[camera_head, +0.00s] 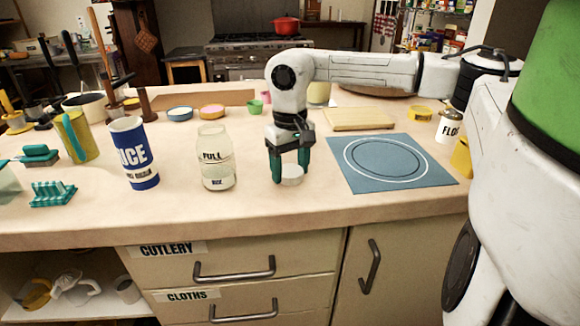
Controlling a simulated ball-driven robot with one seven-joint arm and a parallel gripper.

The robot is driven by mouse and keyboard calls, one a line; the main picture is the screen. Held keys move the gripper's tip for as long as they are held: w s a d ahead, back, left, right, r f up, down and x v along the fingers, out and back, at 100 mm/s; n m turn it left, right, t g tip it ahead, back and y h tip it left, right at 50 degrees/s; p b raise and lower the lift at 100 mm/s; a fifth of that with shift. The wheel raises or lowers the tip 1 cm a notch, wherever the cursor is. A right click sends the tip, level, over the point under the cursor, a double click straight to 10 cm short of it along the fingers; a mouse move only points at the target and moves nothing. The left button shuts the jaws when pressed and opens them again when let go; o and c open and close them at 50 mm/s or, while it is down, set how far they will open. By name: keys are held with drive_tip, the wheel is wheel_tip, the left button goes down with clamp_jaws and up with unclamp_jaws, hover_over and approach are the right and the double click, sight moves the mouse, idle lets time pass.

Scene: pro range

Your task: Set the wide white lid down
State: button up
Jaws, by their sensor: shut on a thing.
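My gripper (290,168), with green fingers, points down over the counter between the glass jar and the blue mat. It is shut on a wide white lid (291,181). The lid is low, at or just above the counter top; I cannot tell whether it touches. The fingers hide part of its sides.
A glass jar (217,165) marked FULL stands to the left, open at the top, with a blue and white RICE canister (134,160) beyond it. A blue mat (345,178) with a white ring lies to the right. A wooden board (358,119) lies behind. The counter's front edge is near.

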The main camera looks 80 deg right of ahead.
sight(290, 171)
drive_tip(key=shift+f, duration=0.1)
drive_tip(key=o, duration=1)
wheel_tip(290, 171, up, 12)
drive_tip(key=shift+r+p, duration=0.2)
drive_tip(key=shift+p, duration=0.35)
